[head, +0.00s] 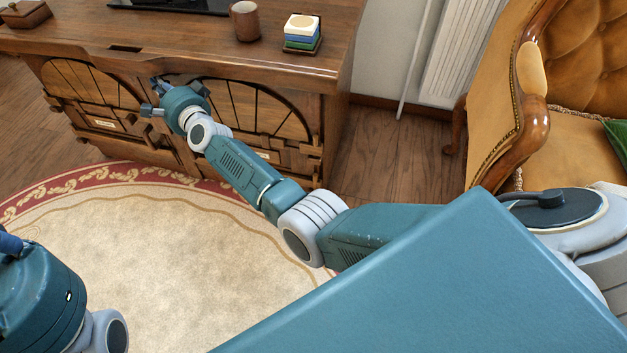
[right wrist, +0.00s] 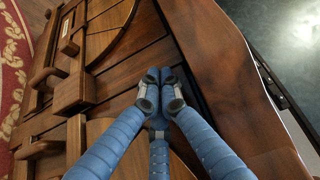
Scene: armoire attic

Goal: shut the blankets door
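The wooden cabinet has two low fronts with fan-shaped arches, a left door (head: 92,90) and a right door (head: 250,105). Each bears a small pale label, too small to read, so I cannot tell which one says blankets. My right gripper (head: 160,85) is at the cabinet front between the arches, under the top's edge. In the right wrist view its blue fingers (right wrist: 157,82) meet at the tips, empty, against or just off the wood panel (right wrist: 135,60). A dark gap runs along the panel beside the top. Only a blue part of my left gripper (head: 10,243) shows.
A tufted armchair (head: 505,90) stands at right. The round rug (head: 150,250) before the cabinet is clear.

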